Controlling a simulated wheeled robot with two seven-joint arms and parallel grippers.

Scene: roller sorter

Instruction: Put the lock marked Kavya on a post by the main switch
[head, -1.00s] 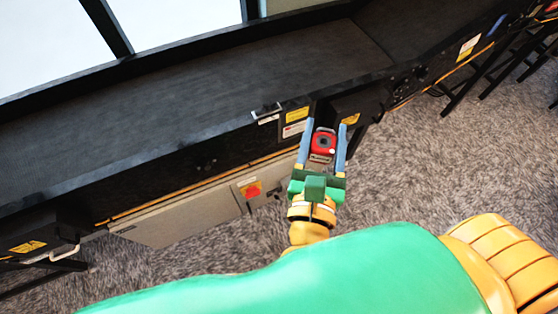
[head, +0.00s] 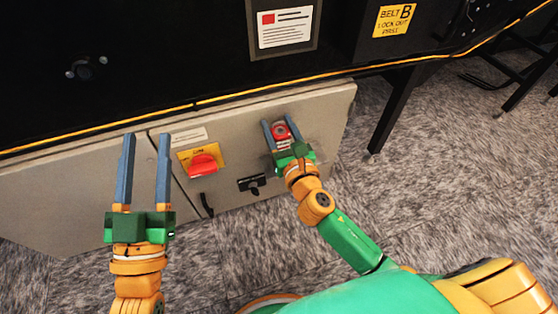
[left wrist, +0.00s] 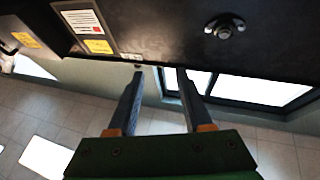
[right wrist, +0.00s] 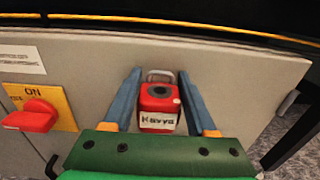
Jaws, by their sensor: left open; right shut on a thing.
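The red lock marked Kavya (right wrist: 158,100) is between the fingers of my right gripper (right wrist: 159,75), shackle pointing up, label facing the camera. In the head view my right gripper (head: 279,122) holds this lock (head: 281,132) in front of the grey cabinet's right part; I cannot tell whether it touches the cabinet. The main switch (head: 203,163), a red handle on a yellow plate, is left of the lock; it reads ON in the right wrist view (right wrist: 35,117). A small black fitting (head: 252,184) sits below right of the switch. My left gripper (head: 146,137) is open and empty, left of the switch.
The grey cabinet (head: 75,190) hangs under the black conveyor side (head: 180,50), with a yellow line along the edge. A Belt B lockout sign (head: 394,20) is at upper right. A black stand leg (head: 393,110) is right of the cabinet. Carpet lies below.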

